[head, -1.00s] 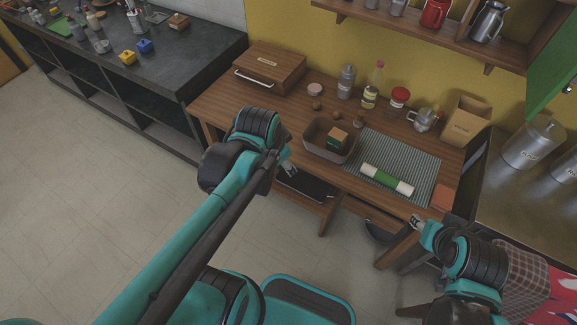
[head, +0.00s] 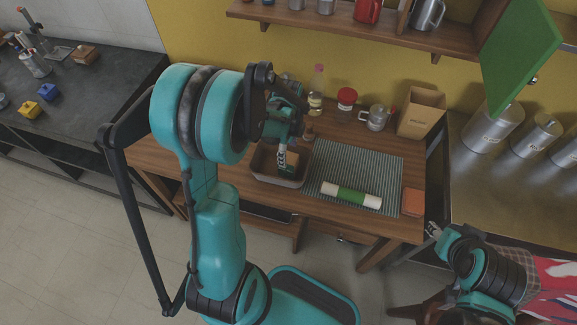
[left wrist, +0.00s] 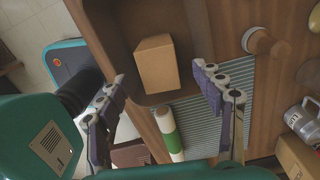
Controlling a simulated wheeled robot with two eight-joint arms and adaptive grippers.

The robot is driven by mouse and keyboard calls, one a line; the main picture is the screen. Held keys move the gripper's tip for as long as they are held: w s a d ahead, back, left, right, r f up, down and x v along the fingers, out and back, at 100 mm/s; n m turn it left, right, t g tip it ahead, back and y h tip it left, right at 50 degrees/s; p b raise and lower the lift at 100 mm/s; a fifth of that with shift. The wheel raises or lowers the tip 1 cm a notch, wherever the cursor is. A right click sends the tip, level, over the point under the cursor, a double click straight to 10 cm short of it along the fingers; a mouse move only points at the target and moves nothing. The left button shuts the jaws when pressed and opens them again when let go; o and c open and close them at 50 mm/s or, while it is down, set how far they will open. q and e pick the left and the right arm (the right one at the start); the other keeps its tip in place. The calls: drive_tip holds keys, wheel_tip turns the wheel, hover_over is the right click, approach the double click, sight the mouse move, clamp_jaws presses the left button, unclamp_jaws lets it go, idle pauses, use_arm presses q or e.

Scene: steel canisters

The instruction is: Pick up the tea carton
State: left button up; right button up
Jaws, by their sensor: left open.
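In the head view only part of the carton (head: 287,169) shows behind my left gripper (head: 283,156). In the left wrist view the carton (left wrist: 156,62) is a plain brown box between and beyond the fingers. My left gripper (left wrist: 163,88) is open and empty above it, a finger towards each side. My right gripper (head: 433,229) is beside the table's right front corner; its jaws are too small to read.
A striped mat (head: 358,163) with a green-and-white roll (head: 351,194) lies right of the tray. An open green cabinet door (head: 520,52) hangs at upper right.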

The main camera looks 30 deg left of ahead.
sight(288, 157)
use_arm(q)
wheel_tip(288, 157, down, 4)
drive_tip(key=shift+f+b, duration=0.1)
drive_tip(key=shift+b, duration=0.8)
drive_tip(key=shift+s, duration=0.1)
drive_tip(key=shift+c, duration=1)
drive_tip(key=shift+d, duration=0.1)
drive_tip(key=c, duration=1.1)
drive_tip(key=shift+o, duration=0.2)
drive_tip(key=shift+r, duration=0.25)
